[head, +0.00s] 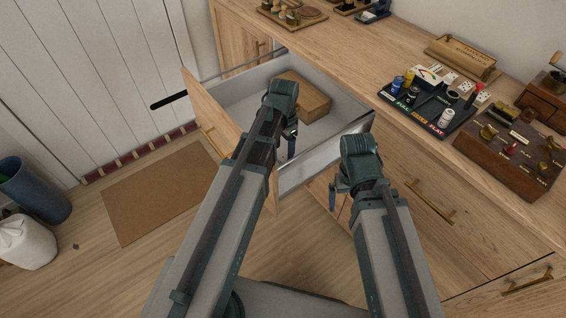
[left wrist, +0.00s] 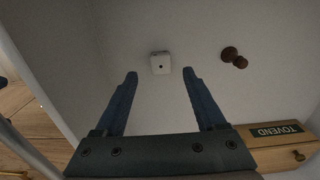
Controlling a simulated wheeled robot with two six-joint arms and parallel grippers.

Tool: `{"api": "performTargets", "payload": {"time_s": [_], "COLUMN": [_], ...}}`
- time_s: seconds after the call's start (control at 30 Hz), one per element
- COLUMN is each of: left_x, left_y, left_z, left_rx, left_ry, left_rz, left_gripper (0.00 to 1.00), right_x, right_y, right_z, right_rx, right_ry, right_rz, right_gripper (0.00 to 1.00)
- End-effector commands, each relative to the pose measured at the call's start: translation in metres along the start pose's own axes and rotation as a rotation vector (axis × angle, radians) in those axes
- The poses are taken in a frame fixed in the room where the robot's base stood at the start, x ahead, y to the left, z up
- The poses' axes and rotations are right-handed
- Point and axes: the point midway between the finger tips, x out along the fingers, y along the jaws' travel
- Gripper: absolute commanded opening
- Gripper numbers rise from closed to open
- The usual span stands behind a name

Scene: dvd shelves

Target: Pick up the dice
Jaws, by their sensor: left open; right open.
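The dice (left wrist: 160,63) is a small white cube with one dark dot on its visible face. It lies on the pale drawer floor in the left wrist view. My left gripper (left wrist: 160,74) is open and empty, with the dice just beyond and between its two fingertips. In the head view my left gripper (head: 291,138) reaches down into the open drawer (head: 240,100), and my arm hides the dice there. My right gripper (head: 336,192) is open and appears empty, low beside the drawer's near side.
In the drawer, a dark brown knobbed piece (left wrist: 233,57) lies right of the dice. A wooden box with a label (left wrist: 275,135) also shows in the head view (head: 306,96). The counter (head: 345,62) carries a black game tray (head: 425,106) and a wooden box with fittings (head: 510,150).

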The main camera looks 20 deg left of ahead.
Motion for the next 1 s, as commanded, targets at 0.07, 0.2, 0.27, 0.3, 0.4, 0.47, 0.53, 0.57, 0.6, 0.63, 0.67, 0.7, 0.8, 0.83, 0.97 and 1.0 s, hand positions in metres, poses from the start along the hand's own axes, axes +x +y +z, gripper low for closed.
{"api": "performTargets", "payload": {"time_s": [0.07, 0.2, 0.27, 0.3, 0.4, 0.47, 0.53, 0.57, 0.6, 0.63, 0.67, 0.7, 0.8, 0.83, 0.97, 1.0], "left_x": [0.017, 0.033, 0.037, 0.037, 0.036, 0.036, 0.035, 0.035, 0.035, 0.035, 0.035, 0.035, 0.035, 0.035, 0.035, 0.035], "left_y": [-0.001, -0.002, -0.002, -0.002, -0.002, -0.002, -0.002, -0.002, -0.002, -0.002, -0.002, -0.002, -0.002, -0.002, -0.002, -0.002], "left_z": [0.002, 0.002, 0.002, 0.002, 0.002, 0.002, 0.002, 0.002, 0.002, 0.002, 0.002, 0.002, 0.002, 0.002, 0.002, 0.002], "left_rx": [-0.001, 0.0, 0.0, 0.0, 0.0, 0.0, 0.0, 0.0, 0.0, 0.0, 0.0, 0.0, 0.0, 0.0, 0.0, 0.0], "left_ry": [0.0, 0.0, 0.0, 0.0, 0.0, 0.0, 0.0, 0.0, 0.0, 0.0, 0.0, 0.0, 0.0, 0.0, 0.0, 0.0], "left_rz": [0.0, 0.0, 0.0, 0.0, 0.0, 0.0, 0.0, 0.0, 0.0, 0.0, 0.0, 0.0, 0.0, 0.0, 0.0, 0.0], "left_gripper": [0.72, 0.72, 0.72, 0.72, 0.72, 0.72, 0.72, 0.69, 0.62, 0.56, 0.51, 0.44, 0.26, 0.2, 0.0, 0.0], "right_x": [0.017, 0.033, 0.036, 0.037, 0.036, 0.035, 0.035, 0.035, 0.035, 0.035, 0.035, 0.035, 0.035, 0.035, 0.035, 0.035], "right_y": [-0.002, -0.003, -0.004, -0.004, -0.004, -0.003, -0.003, -0.003, -0.003, -0.003, -0.003, -0.003, -0.003, -0.003, -0.003, -0.003], "right_z": [-0.001, -0.002, -0.002, -0.002, -0.002, -0.002, -0.002, -0.002, -0.002, -0.002, -0.002, -0.002, -0.002, -0.002, -0.002, -0.002], "right_rx": [0.0, 0.0, 0.0, 0.0, 0.0, 0.0, 0.0, 0.0, 0.0, 0.0, 0.0, 0.0, 0.0, 0.0, 0.0, 0.0], "right_ry": [0.0, 0.0, 0.0, 0.0, 0.0, 0.0, 0.0, 0.0, 0.0, 0.0, 0.0, 0.0, 0.0, 0.0, 0.0, 0.0], "right_rz": [0.0, 0.0, 0.0, 0.0, 0.0, 0.0, 0.0, 0.0, 0.0, 0.0, 0.0, 0.0, 0.0, 0.0, 0.0, 0.0], "right_gripper": [1.0, 1.0, 1.0, 1.0, 1.0, 1.0, 1.0, 1.0, 1.0, 1.0, 1.0, 1.0, 1.0, 1.0, 1.0, 1.0]}}
